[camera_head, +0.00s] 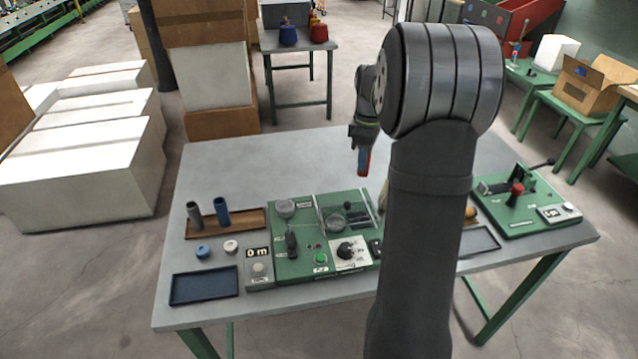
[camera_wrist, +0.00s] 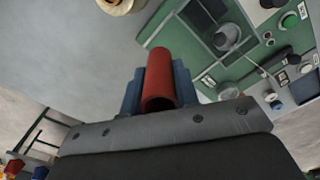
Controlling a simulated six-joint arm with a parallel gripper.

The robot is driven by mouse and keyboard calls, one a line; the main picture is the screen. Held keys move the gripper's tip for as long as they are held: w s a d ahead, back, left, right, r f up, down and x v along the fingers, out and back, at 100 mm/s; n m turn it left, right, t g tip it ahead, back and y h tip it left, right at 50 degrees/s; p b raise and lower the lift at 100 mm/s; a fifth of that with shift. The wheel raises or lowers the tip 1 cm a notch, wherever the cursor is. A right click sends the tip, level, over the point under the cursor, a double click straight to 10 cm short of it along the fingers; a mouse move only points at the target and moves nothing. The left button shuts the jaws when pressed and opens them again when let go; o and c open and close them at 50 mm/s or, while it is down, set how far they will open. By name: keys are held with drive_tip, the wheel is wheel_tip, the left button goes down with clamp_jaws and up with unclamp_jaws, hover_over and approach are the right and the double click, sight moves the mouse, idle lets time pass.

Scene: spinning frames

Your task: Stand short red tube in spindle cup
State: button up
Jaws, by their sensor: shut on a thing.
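My gripper (camera_head: 363,160) hangs above the table, behind the green winding panel. It is shut on the short red tube (camera_head: 364,162), which hangs nearly upright between the fingers, slightly tilted. In the wrist view the red tube (camera_wrist: 160,80) sits between blue-grey jaws, with its open end facing the camera. A round cup (camera_head: 285,207) is on the green panel (camera_head: 330,262), left of the clear cover. In the wrist view a grey cup (camera_wrist: 227,37) shows on the green panel, apart from the tube. I cannot tell which cup is the spindle cup.
A brown tray (camera_head: 250,229) with blue and grey upright tubes stands at left. A dark blue tray (camera_head: 204,298) lies in front. A second green machine (camera_head: 525,205) stands at right. My arm hides the table's middle right. The back of the table is clear.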

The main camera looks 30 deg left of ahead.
drive_tip(key=s+a+r, duration=0.1)
drive_tip(key=s+a, duration=0.1)
drive_tip(key=s, duration=0.4)
drive_tip(key=s+a+r, duration=0.2)
drive_tip(key=s, duration=0.3)
drive_tip(key=s+a+f, duration=0.1)
drive_tip(key=a+f, duration=0.1)
drive_tip(key=a, duration=0.1)
drive_tip(key=s+a+f, duration=0.2)
drive_tip(key=a, duration=0.2)
drive_tip(key=s+a+f, duration=0.2)
drive_tip(key=a+f, duration=0.1)
drive_tip(key=shift+a+f, duration=0.1)
drive_tip(key=shift+a, duration=0.05)
drive_tip(key=shift+f, duration=1.95)
drive_tip(key=shift+f, duration=0.15)
drive_tip(key=o, duration=1)
drive_tip(key=shift+o, duration=0.2)
wheel_tip(320, 180, up, 12)
